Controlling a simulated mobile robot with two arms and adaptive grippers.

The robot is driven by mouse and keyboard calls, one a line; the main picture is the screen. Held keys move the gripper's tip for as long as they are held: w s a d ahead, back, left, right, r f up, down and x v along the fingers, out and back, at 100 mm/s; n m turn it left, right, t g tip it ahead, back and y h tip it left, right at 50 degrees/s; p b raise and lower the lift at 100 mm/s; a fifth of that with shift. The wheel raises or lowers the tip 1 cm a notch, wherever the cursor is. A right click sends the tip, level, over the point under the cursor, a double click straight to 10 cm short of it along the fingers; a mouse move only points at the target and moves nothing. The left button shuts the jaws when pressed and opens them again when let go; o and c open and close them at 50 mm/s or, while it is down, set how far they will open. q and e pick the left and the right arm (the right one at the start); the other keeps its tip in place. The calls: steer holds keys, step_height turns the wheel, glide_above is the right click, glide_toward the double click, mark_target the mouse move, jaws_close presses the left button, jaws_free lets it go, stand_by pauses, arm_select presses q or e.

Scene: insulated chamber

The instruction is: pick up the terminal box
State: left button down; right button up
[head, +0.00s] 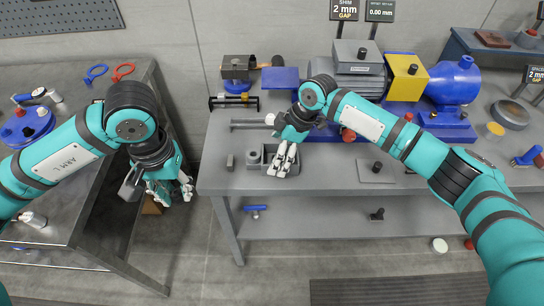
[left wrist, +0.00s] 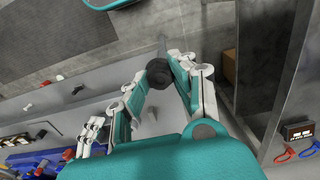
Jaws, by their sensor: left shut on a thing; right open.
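A grey box with a black knob (head: 360,52) sits on top of the grey motor (head: 360,86) at the back of the middle bench; it looks like the terminal box. My left gripper (head: 171,192) is low in the gap between the two benches, away from that box. It is shut on a dark thing with a round black end (left wrist: 158,73), mostly hidden by the fingers. My right gripper (head: 283,161) points down, open, over the front of the middle bench beside a small grey block with a hole (head: 254,158).
The motor is in line with a yellow coupling housing (head: 405,77) and a blue pump (head: 454,82). A grey plate with a black knob (head: 376,171) lies on the bench front. Red and blue rings (head: 122,72) lie on the left bench. A brown box (head: 152,206) stands below my left gripper.

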steer(key=shift+x, duration=1.05)
steer(key=shift+r, duration=0.1)
steer(key=c, duration=1.4)
